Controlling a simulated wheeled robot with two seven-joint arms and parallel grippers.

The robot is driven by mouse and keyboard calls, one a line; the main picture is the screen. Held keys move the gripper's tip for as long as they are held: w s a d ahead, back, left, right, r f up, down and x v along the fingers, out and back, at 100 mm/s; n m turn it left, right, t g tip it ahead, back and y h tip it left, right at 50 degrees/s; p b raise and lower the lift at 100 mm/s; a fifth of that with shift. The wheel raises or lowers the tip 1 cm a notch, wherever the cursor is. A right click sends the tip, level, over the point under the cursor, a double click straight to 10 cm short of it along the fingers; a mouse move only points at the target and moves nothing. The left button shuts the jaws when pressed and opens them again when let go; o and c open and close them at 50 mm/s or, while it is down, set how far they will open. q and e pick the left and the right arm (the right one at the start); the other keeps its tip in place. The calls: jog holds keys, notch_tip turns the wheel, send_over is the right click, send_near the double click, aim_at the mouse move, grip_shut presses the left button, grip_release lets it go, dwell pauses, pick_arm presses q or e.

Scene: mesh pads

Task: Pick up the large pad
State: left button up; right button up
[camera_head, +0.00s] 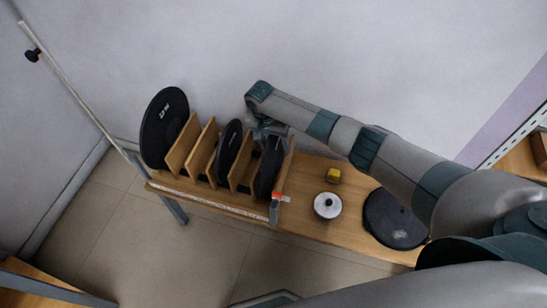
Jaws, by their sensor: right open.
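Several black round pads stand on edge in a slotted wooden rack (204,148). The largest pad (163,128) is at the rack's left end and rises above the dividers. A smaller pad (229,150) stands in the middle and another pad (268,168) stands near the right end. My right gripper (268,134) reaches in from the right and is open, over the right part of the rack near the rightmost pad. Its fingertips are small here, and I cannot tell whether they touch that pad. My left gripper is not in view.
A large black disc (392,222) lies flat on the wooden table (308,226), partly beside my arm. A white round piece with a dark knob (327,205) and a small yellow block (333,176) are left of it. A pole (75,92) stands at the left.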

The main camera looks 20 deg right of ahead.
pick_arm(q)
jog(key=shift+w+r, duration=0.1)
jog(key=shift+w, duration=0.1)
pick_arm(e)
jog(key=c, duration=1.3)
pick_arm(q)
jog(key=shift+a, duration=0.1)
pick_arm(e)
jog(key=shift+w+r, duration=0.1)
grip_shut()
jog(key=shift+r, duration=0.15)
